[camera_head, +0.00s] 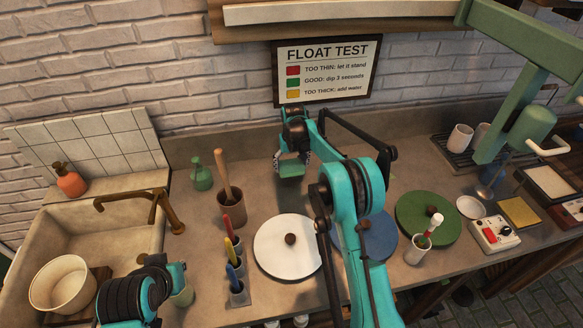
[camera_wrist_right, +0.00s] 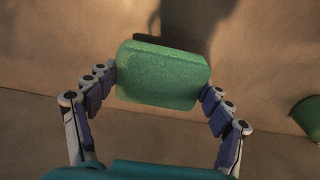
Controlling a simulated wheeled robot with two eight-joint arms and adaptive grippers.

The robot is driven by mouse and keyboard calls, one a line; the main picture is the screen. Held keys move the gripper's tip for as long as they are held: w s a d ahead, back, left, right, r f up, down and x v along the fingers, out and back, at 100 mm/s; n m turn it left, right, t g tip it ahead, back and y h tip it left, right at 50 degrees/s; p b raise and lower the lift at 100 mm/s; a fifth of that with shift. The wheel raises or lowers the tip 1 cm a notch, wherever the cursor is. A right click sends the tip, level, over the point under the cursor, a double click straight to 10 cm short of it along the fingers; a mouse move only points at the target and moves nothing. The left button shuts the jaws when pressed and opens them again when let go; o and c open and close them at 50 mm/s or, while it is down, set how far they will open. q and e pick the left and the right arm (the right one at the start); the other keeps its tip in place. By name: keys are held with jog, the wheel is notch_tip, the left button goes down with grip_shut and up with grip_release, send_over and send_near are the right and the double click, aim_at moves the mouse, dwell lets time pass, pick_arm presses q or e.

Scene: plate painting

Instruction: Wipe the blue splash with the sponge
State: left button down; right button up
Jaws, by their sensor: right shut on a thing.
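A green sponge (camera_head: 291,170) is held between the fingers of my right gripper (camera_head: 292,157) near the back of the counter. In the right wrist view the sponge (camera_wrist_right: 162,75) sits between both fingertips, with counter showing around it. I cannot tell whether its underside touches the counter. I cannot make out a blue splash in either view; my right arm covers part of the counter. My left arm shows at the lower left, but its gripper is not in view.
A white disc (camera_head: 285,250), a blue disc (camera_head: 380,242) and a green disc (camera_head: 420,222) lie on the counter. A brown pot (camera_head: 231,212) and a green bottle (camera_head: 201,175) stand left of the sponge. A sink (camera_head: 30,250) is at left. A control box (camera_head: 493,235) is at right.

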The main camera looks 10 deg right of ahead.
jog(key=shift+r+p, duration=0.35)
jog(key=shift+r, duration=0.6)
jog(key=shift+r+p, duration=0.95)
jog(key=shift+r, duration=0.6)
jog(key=shift+f, duration=0.1)
